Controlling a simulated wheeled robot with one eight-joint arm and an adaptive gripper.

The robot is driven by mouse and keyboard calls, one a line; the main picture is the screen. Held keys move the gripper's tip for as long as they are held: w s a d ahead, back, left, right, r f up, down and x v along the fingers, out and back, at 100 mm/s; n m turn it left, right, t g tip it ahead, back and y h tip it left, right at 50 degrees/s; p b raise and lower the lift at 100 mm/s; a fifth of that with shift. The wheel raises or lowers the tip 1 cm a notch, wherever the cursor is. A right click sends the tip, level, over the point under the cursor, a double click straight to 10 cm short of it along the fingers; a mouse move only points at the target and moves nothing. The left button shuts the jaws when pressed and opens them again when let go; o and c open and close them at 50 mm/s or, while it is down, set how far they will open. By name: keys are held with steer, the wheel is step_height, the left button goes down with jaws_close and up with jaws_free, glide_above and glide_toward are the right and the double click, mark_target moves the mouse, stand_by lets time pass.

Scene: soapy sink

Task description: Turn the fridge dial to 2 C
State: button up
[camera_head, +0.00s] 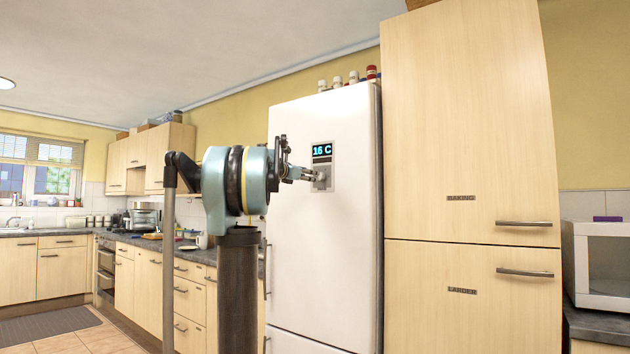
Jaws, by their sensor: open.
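The white fridge (350,240) stands in the middle, with a grey control panel (330,151) on its upper door. The panel's display (322,150) reads "16 C" in blue. The dial (322,180) is a small grey knob low on the panel, partly hidden by my fingers. My gripper (315,176) is open and points right toward the panel, with its fingertips at or very near the dial. I cannot tell whether they touch it or lie around it.
Tall wooden cupboards (470,130) labelled "BAKING" and "LARDER" stand right of the fridge. A white microwave (598,262) is at the far right. Several small jars (337,82) stand on top of the fridge. A counter with drawers (190,290) runs to the left, and floor shows at lower left.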

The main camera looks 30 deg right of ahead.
mark_target(320, 177)
steer(key=x, duration=0.6)
steer(key=shift+d, duration=0.3)
steer(key=shift+w, duration=0.1)
steer(key=c, duration=1)
steer(key=shift+c, duration=0.2)
